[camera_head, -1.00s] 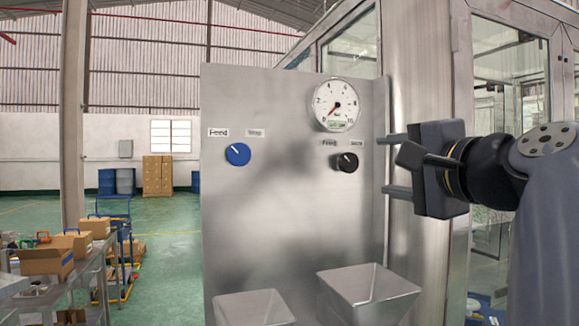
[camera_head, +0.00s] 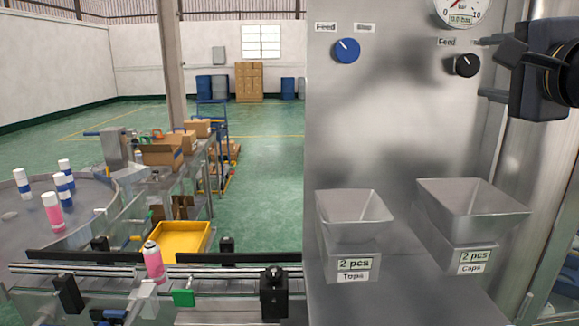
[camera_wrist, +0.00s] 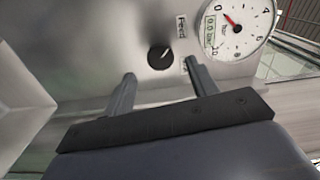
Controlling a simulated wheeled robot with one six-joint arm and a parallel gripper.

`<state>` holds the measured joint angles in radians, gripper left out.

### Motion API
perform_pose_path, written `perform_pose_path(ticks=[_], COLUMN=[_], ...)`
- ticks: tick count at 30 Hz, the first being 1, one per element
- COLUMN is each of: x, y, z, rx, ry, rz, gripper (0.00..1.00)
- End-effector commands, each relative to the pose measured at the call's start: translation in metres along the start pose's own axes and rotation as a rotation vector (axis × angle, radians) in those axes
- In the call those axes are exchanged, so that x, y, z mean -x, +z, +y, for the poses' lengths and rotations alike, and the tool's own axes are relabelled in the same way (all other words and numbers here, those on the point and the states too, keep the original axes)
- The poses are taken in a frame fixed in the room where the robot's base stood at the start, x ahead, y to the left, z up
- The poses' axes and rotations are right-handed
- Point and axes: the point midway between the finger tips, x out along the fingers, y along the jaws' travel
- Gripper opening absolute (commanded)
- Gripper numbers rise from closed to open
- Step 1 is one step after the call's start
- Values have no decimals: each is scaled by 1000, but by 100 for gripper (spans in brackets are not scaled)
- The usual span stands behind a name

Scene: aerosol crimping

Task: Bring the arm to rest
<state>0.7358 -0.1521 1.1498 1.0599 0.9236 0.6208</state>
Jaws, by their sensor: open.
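My gripper (camera_head: 486,68) is at the upper right of the head view, in front of the steel panel (camera_head: 400,130). Its two fingers are apart with nothing between them. In the wrist view my gripper (camera_wrist: 158,88) points toward the panel, and a black knob (camera_wrist: 159,56) shows just beyond and between the fingertips. The same black knob (camera_head: 467,65) is just left of the fingertips in the head view. I cannot tell whether the fingers touch the knob; a gap seems to show.
A gauge (camera_head: 460,10) is above the knob. A blue knob (camera_head: 347,50) is to the left. Two bins, Tops (camera_head: 352,240) and Caps (camera_head: 467,225), are below. A conveyor (camera_head: 130,270) carries a pink can (camera_head: 153,262). A yellow tray (camera_head: 183,240) is behind it.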

Motion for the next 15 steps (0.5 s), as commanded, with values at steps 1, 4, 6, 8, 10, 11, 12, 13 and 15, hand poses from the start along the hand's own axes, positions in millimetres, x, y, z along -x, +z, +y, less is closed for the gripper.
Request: perform_pose_path(ticks=[1,4,6,8,10,11,12,13,15], x=[-8,-21,-29,-36,-41,-43,-44,-45,-47], y=[1,1,1,1,1,1,1,1,1], z=[-2,-2,-2,-2,-2,-2,-1,-1,-1], rx=[-2,-2,-1,-1,-1,-1,-1,0,0], ry=[0,0,0,0,-1,-1,-1,-1,-1], rz=[-5,-5,-4,-3,-2,-2,-2,-1,-1], gripper=[55,55,55,55,55,55,55,55,55])
